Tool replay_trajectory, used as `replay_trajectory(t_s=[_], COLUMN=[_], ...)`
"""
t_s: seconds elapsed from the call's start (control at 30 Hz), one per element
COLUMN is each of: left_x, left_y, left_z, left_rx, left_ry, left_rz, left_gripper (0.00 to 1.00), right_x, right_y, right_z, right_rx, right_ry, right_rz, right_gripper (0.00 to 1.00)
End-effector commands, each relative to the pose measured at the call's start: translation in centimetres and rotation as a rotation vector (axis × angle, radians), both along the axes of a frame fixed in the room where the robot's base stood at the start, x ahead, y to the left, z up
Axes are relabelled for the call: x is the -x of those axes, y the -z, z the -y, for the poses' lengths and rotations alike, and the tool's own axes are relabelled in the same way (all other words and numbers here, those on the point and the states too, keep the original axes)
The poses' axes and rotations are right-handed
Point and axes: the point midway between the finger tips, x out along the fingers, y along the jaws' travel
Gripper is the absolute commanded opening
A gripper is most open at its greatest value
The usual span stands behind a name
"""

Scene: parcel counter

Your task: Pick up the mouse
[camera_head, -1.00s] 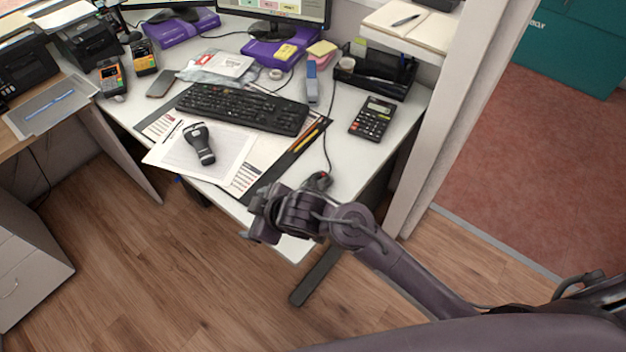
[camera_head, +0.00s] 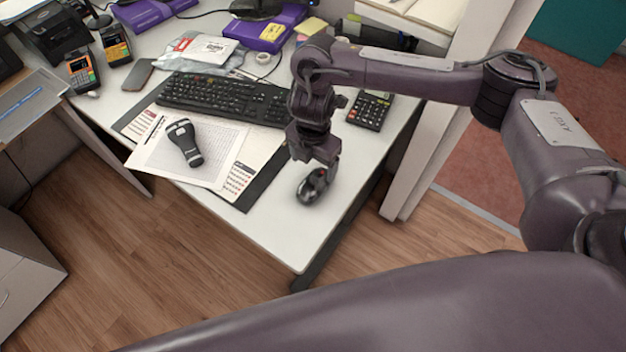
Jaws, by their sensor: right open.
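The mouse (camera_head: 311,188) is dark with a small red part and lies on the white desk (camera_head: 285,238) near its front right corner. My right gripper (camera_head: 313,164) points down from above, right over the back end of the mouse. Its jaws are open, and its fingertips are partly hidden, so I cannot tell whether they touch the mouse. My left gripper is not in view.
Left of the gripper are a black keyboard (camera_head: 222,97), a black scanner (camera_head: 185,143) on paper sheets, and a dark desk mat. A calculator (camera_head: 369,110) lies behind to the right. The desk's front corner is clear.

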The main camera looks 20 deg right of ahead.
Motion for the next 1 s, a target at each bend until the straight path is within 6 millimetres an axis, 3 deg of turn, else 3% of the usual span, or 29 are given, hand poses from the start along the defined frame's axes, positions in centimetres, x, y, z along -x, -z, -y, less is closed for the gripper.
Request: replay_trajectory(t_s=[0.27,0.5,0.8,1.0], left_x=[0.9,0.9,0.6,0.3], left_y=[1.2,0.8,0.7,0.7], left_z=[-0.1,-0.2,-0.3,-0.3], left_rx=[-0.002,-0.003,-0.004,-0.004], left_ry=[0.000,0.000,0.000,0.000], left_rz=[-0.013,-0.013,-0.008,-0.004], left_gripper=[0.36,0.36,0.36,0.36], right_x=[0.7,1.0,0.9,0.9], right_y=[3.6,6.5,7.1,7.0], right_z=[0.0,0.2,0.1,0.1], right_rx=[-0.002,0.000,-0.001,-0.002], right_ry=[0.001,0.000,-0.002,-0.001], right_rz=[-0.005,-0.003,0.000,0.000], right_gripper=[0.79,0.79,0.79,0.53])
